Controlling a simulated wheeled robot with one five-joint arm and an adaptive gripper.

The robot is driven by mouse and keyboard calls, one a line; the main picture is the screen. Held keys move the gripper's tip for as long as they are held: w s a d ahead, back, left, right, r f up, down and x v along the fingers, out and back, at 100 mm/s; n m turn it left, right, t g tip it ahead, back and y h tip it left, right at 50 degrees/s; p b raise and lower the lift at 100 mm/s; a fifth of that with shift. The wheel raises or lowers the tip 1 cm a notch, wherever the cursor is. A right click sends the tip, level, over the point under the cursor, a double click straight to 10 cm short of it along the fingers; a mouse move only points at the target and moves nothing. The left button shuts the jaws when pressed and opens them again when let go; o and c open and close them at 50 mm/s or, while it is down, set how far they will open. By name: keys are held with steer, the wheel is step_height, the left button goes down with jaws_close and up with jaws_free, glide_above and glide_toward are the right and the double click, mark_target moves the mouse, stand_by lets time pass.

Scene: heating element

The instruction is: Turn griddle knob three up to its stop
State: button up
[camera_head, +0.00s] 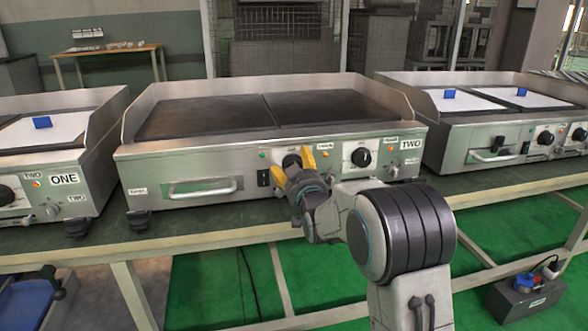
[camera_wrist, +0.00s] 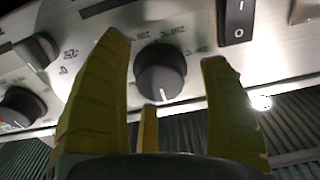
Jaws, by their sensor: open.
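My gripper (camera_head: 294,167) is open, with yellow fingers, in front of the left black knob (camera_head: 291,161) on the middle griddle (camera_head: 200,162), labelled TWO. In the wrist view this round black knob (camera_wrist: 160,70) sits between the spread fingers of my gripper (camera_wrist: 168,75), with a gap on each side. Its white pointer mark faces down in that picture. The right black knob (camera_head: 361,157) of the middle griddle has a white dial plate around it. I cannot tell which knob is number three; the small labels are unreadable.
A rocker switch (camera_wrist: 236,20) is beside the knob. Two more dark controls (camera_wrist: 38,50) (camera_wrist: 20,106) show at the wrist view's left. Griddles stand left (camera_head: 90,160) and right (camera_head: 465,140), bearing blue-handled scrapers or blocks (camera_head: 42,122). The bench's front edge (camera_head: 190,243) runs below.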

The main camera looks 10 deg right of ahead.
steer(key=shift+w, duration=0.3)
steer(key=c, duration=1.2)
steer(key=shift+c, duration=0.2)
